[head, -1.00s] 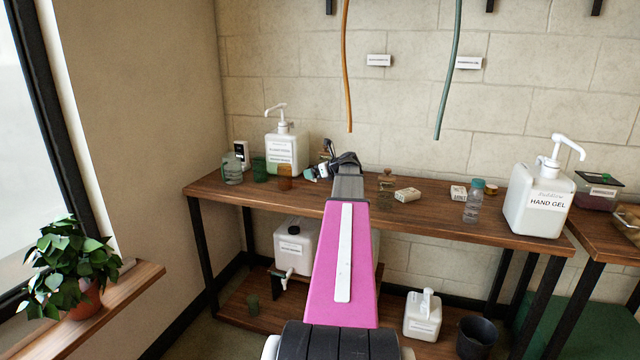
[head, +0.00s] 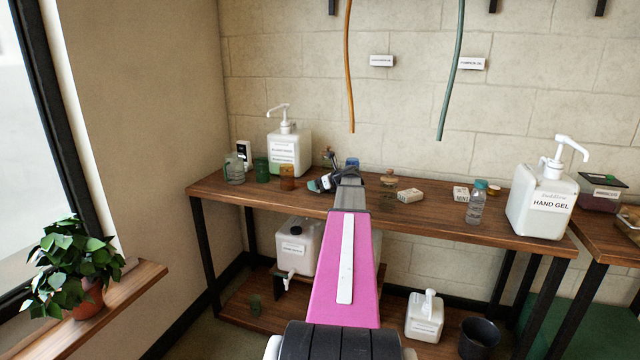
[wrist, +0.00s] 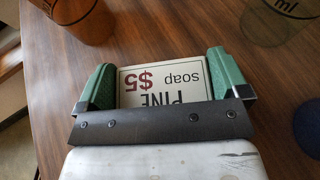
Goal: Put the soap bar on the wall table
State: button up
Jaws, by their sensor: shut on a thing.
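The soap bar (wrist: 165,82) is a pale block with a printed label reading "PINE soap $5". In the wrist view my gripper (wrist: 158,85) is shut on it, with a green finger on each side. In the head view my gripper (head: 326,183) is at the back left part of a long wooden table (head: 440,222) against the wall, and my pink arm hides part of the tabletop. The wrist view shows brown wood (wrist: 60,85) around the soap. I cannot tell whether the soap touches it.
An amber glass (head: 287,177), a green glass and a white pump bottle (head: 290,150) stand left of my gripper. A corked jar (head: 389,183), a small pale block (head: 410,195), a clear bottle (head: 476,203) and a hand gel bottle (head: 541,203) stand to the right. The front strip looks clear.

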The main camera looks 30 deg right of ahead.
jog(key=o, duration=0.6)
jog(key=shift+f, duration=0.1)
jog(key=shift+o, duration=0.2)
jog(key=shift+v, duration=3.8)
